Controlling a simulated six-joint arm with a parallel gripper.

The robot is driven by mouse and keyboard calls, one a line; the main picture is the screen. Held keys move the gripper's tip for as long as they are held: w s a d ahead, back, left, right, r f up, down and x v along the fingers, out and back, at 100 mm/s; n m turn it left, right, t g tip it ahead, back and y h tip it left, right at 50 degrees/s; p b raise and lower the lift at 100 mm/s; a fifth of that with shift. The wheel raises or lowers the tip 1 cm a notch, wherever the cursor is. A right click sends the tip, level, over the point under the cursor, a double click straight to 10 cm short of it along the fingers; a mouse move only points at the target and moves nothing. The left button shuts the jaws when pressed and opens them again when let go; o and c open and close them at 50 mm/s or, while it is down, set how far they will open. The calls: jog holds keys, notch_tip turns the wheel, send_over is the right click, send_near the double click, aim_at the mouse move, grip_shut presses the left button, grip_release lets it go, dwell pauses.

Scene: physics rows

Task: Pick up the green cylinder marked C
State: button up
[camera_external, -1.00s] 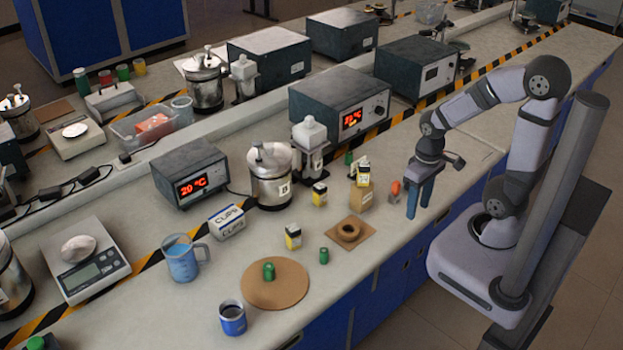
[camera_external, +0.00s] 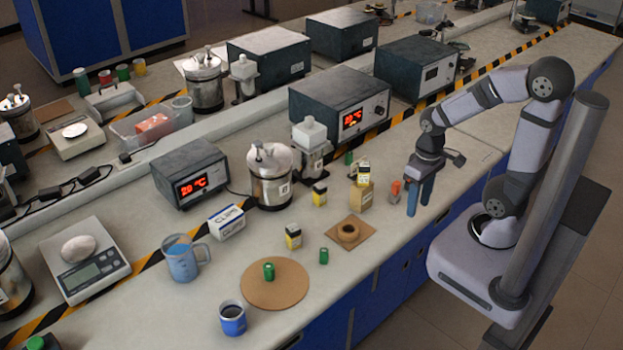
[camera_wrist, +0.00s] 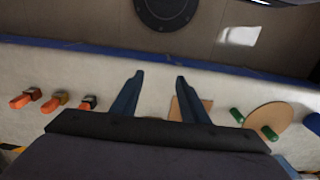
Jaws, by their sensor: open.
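Small green cylinders stand on the bench in the external view: one on the round cork mat (camera_external: 269,271), one beside that mat (camera_external: 323,256), and one farther back near the steel pot and instruments (camera_external: 348,158). Their letters are too small to read, so I cannot tell which is marked C. Two green cylinders also show at the right of the wrist view, one on the round mat (camera_wrist: 270,133) and one beside it (camera_wrist: 237,115). My gripper (camera_external: 418,206) is open and empty, its fingers pointing down over the bench's front edge, right of the cylinders. In the wrist view its fingers (camera_wrist: 160,78) are spread.
A square cork mat (camera_external: 369,229) with a brown ring (camera_external: 348,233) lies between my gripper and the cylinders. Yellow-black boxes (camera_external: 293,236), a cardboard box (camera_external: 362,195), a blue mug (camera_external: 232,318) and a blue jug (camera_external: 181,259) stand nearby. An orange-red object (camera_external: 395,189) is close to my gripper.

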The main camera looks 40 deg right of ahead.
jog(key=w+a+r+m+t+y+b, duration=0.15)
jog(key=w+a+r+t, duration=0.3)
jog(key=w+a, duration=0.55)
jog(key=w+a+r+t+b, duration=0.3)
jog(key=w+a+t, duration=0.2)
jog(key=w+a, duration=0.45)
jog(key=w+a+r+m+t+y+b, duration=0.1)
jog(key=w+a+r+t+b, duration=0.3)
jog(key=w+a, duration=0.6)
jog(key=s+f+m+h+b, duration=0.2)
jog(key=s+f+m+h, duration=0.15)
jog(key=s+h, duration=0.6)
jog(key=s+f+m+h+b, duration=0.15)
jog(key=s+f+h, duration=0.3)
jog(key=s, duration=1.05)
send_near(324, 255)
jog(key=w+d, duration=0.1)
jog(key=w+d+m, duration=0.1)
jog(key=w, duration=0.1)
jog(key=shift+w+d+r+h+p, duration=0.1)
jog(key=shift+r+h+p, duration=0.15)
jog(key=shift+p, duration=0.15)
jog(key=shift+f, duration=0.55)
jog(key=shift+p+x, duration=1.4)
jog(key=shift+x, duration=1.9)
jog(key=shift+w+d, duration=0.2)
jog(key=shift+d, duration=0.15)
jog(key=shift+r, duration=0.1)
grip_shut()
